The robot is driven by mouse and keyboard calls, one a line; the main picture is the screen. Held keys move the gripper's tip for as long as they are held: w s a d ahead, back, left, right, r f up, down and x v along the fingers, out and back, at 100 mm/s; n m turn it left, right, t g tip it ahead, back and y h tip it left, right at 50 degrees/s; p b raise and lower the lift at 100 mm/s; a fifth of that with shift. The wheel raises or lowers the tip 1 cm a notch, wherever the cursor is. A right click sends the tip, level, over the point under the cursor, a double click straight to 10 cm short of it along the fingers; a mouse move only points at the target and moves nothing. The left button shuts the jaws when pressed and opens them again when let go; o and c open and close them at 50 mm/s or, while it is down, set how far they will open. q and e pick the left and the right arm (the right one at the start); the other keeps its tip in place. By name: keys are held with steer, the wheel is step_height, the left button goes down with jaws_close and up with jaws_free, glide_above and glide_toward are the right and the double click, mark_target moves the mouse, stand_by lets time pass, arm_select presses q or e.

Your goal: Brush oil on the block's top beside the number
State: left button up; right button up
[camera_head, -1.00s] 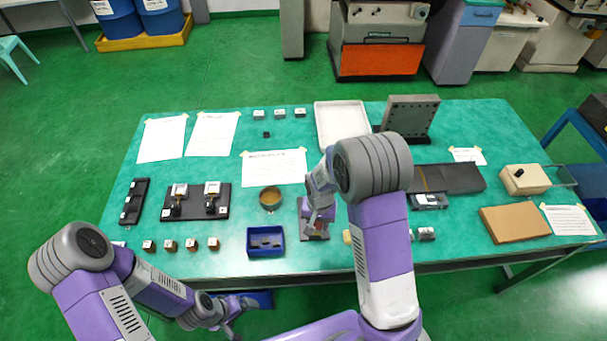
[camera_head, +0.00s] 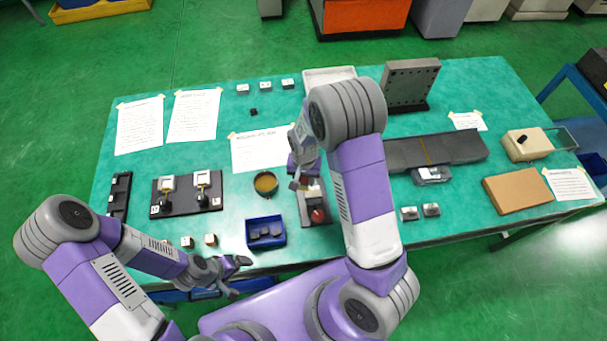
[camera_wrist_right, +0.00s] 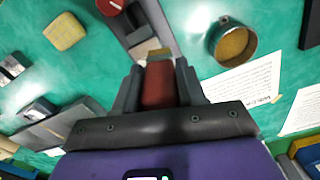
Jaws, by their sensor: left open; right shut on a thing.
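My right gripper (camera_wrist_right: 160,88) is shut on a brush (camera_wrist_right: 159,82) with a red handle and a pale tip. It also shows in the head view (camera_head: 301,182), to the right of the oil cup (camera_head: 265,183). The round metal cup of amber oil (camera_wrist_right: 232,43) is apart from the brush in the right wrist view. Beyond the brush tip lies a grey fixture (camera_wrist_right: 158,14), partly hidden by the brush and gripper. No number on a block at the fixture can be read. My left gripper (camera_head: 238,276) is open and empty at the table's front edge.
A red knob (camera_head: 318,215) sits on the fixture's front part. A blue tray (camera_head: 265,242) with dark pieces stands in front of the cup. Small blocks (camera_head: 210,240) stand near the left arm. A yellow pad (camera_wrist_right: 65,31) and printed sheets (camera_head: 262,150) lie nearby.

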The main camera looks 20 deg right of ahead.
mark_target(306, 186)
step_height(306, 186, down, 5)
steer(key=b, duration=0.3)
steer(key=shift+f, duration=0.1)
steer(key=shift+d, duration=0.35)
steer(key=shift+s+d, duration=0.2)
steer(key=shift+d, duration=0.4)
steer(key=shift+s+d, duration=0.15)
steer(key=shift+d, duration=0.45)
steer(key=shift+s+d+b, duration=0.15)
steer(key=shift+s+d, duration=0.05)
steer(key=shift+d, duration=0.5)
steer(key=shift+s+d+b, duration=0.15)
steer(key=shift+d, duration=0.55)
steer(key=shift+s, duration=0.1)
steer(key=shift+w+a, duration=0.25)
steer(key=shift+a, duration=0.4)
steer(key=shift+w+a, duration=0.2)
steer(key=shift+a, duration=0.4)
steer(key=shift+w+a, duration=0.15)
steer(key=shift+a, duration=0.6)
steer(key=shift+w+a, duration=0.15)
steer(key=shift+a, duration=0.55)
steer(key=r+p, duration=0.2)
steer(key=r, duration=0.1)
steer(key=shift+w+a+r+p, duration=0.1)
steer(key=shift+a+r+p, duration=0.1)
steer(key=shift+a+p, duration=0.15)
steer(key=shift+d+r+p, duration=0.1)
steer(key=shift+r+p, duration=1.8)
steer(key=shift+r, duration=0.5)
